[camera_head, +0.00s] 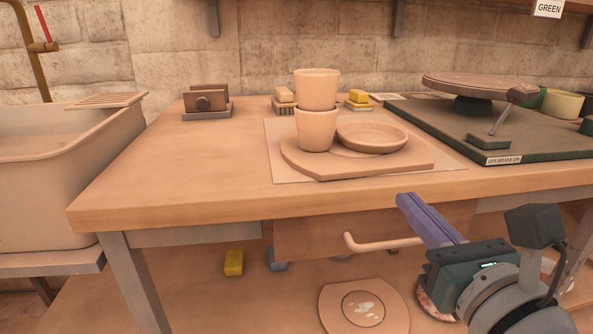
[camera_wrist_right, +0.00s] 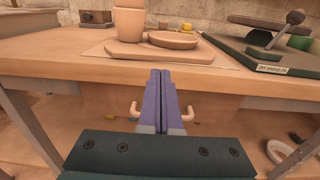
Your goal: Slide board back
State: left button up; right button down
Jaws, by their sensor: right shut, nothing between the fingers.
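A pale wooden board (camera_head: 300,166) with an angular outline lies on a thin sheet (camera_head: 450,160) near the table's front edge. On the board stand two stacked cups (camera_head: 317,128) at the left and a shallow dish (camera_head: 372,138) at the right. The board also shows in the right wrist view (camera_wrist_right: 125,52). My right gripper (camera_head: 405,199), with purple fingers, is shut and empty. It is in front of the table edge, below the level of the board, and apart from it. My left gripper is not in view.
A drawer with a bar handle (camera_head: 385,244) sits under the tabletop (camera_head: 170,190), close to my right gripper. A dark green base (camera_head: 520,147) with a round wheel (camera_head: 470,86) stands at right. A sink (camera_head: 60,170) is at left. The tabletop left of the board is clear.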

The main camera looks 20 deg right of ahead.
aim_at(378, 169)
jog(key=b+x, duration=0.1)
jog(key=x, duration=0.6)
jog(key=shift+w+d, duration=0.1)
jog(key=shift+w, duration=0.3)
jog(key=shift+b+x, duration=0.4)
jog(key=shift+x, duration=0.75)
jog(key=shift+w+d, duration=0.1)
jog(key=shift+w, duration=0.25)
jog(key=shift+s, duration=0.1)
